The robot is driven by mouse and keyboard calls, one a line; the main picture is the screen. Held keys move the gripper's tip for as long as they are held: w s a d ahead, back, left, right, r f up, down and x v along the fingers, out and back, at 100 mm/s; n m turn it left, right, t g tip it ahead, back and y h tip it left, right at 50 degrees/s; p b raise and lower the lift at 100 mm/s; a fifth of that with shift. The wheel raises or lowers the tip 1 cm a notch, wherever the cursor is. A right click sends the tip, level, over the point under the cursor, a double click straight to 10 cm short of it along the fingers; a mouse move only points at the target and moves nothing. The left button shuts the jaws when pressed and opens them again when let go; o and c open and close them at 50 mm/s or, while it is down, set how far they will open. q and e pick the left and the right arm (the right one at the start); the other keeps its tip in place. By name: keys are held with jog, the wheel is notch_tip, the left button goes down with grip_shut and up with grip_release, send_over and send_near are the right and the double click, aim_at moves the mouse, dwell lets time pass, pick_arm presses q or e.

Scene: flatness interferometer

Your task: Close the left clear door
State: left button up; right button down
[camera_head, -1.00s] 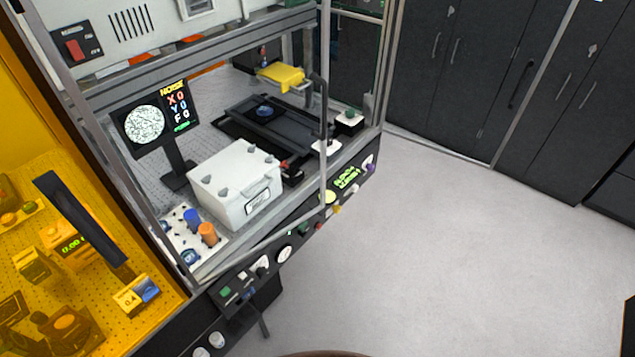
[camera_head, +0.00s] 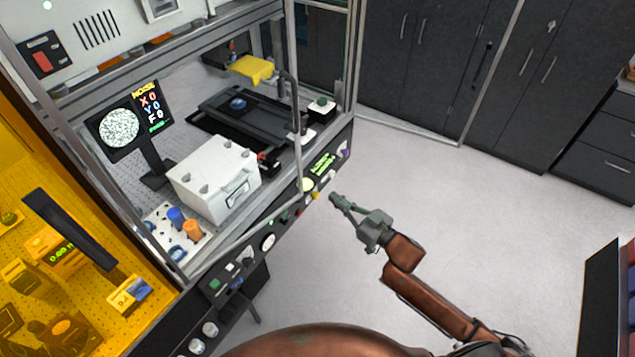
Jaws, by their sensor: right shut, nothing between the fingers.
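The left clear door is a see-through pane in a thin grey frame. Its upright edge (camera_head: 298,170) and dark curved handle (camera_head: 295,105) stand in front of the instrument bay. Its lower rail runs slantwise above the control panel, and it looks slightly ajar, though the exact gap is hard to tell. My right gripper (camera_head: 337,201) is shut and empty, over the floor to the right of the door's edge and apart from it. My left gripper is not in view.
Another clear door's frame (camera_head: 408,130) stands swung out toward the dark cabinets (camera_head: 430,50). The control panel (camera_head: 270,240) with knobs juts out below the bay. A white box (camera_head: 212,180) and a monitor (camera_head: 120,128) stand inside. The grey floor (camera_head: 500,220) is open.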

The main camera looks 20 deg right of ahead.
aim_at(299, 171)
jog(key=p+x, duration=0.1)
jog(key=x, duration=1.2)
jog(key=shift+w+a, duration=0.1)
jog(key=shift+w, duration=0.2)
